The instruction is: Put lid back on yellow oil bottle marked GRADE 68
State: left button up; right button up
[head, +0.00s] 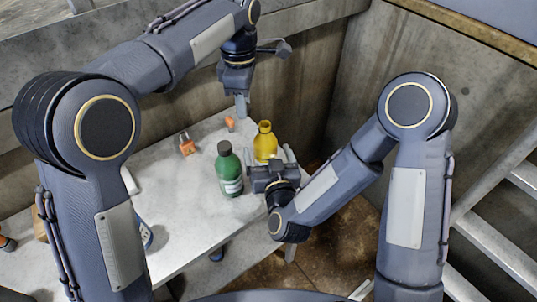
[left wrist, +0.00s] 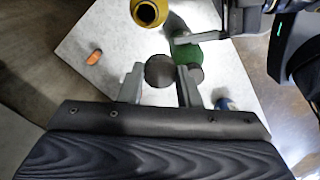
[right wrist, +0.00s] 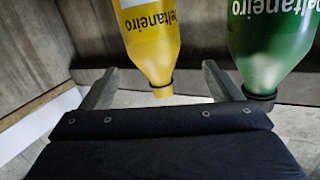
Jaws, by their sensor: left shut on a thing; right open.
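The yellow oil bottle (head: 265,143) stands upright on the bench, uncapped. Its open mouth shows in the left wrist view (left wrist: 147,12). Its label is only partly readable in the right wrist view (right wrist: 150,28); no grade mark shows. My left gripper (head: 241,108) is shut on a dark round lid (left wrist: 160,71), held above the bench and apart from the bottle, to its upper left in the head view. My right gripper (head: 267,160) is open at the bottle's near side. In the right wrist view, the bottle's neck appears between the open fingers (right wrist: 160,85); contact cannot be told.
A green bottle (head: 229,170) with a dark cap stands close left of the yellow one, near my right gripper. Small orange items (head: 187,145) lie on the grey bench (head: 190,205). A concrete wall (head: 310,80) rises behind. The bench's middle left is clear.

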aim_at(266, 154)
jog(key=s+f, duration=0.1)
jog(key=s+f+t+h, duration=0.1)
jog(key=shift+s+a+f+h, duration=0.1)
jog(key=shift+s+a+h, duration=0.2)
pick_arm(q)
jog(key=shift+w+d+r, duration=0.2)
jog(key=shift+w+d, duration=0.1)
jog(key=shift+d, duration=0.5)
jog(key=shift+w+d+r, duration=0.25)
jog(key=shift+d, duration=0.6)
jog(key=shift+w+d+r, duration=0.2)
jog(key=shift+w+d, duration=0.1)
jog(key=shift+d, duration=0.5)
pick_arm(e)
jog(key=shift+s+d+f+m+t+h, duration=0.1)
jog(key=shift+s+f+m+t+h, duration=0.1)
jog(key=shift+s+h, duration=0.15)
jog(key=shift+s+f+m+t+h, duration=0.1)
jog(key=shift+s+m+h, duration=0.15)
jog(key=shift+s, duration=0.15)
jog(key=shift+w+f, duration=0.1)
jog(key=shift+w, duration=0.4)
jog(key=w, duration=1.1)
jog(key=c, duration=1.4)
pick_arm(q)
jog(key=shift+f, duration=2.5)
jog(key=shift+f, duration=0.1)
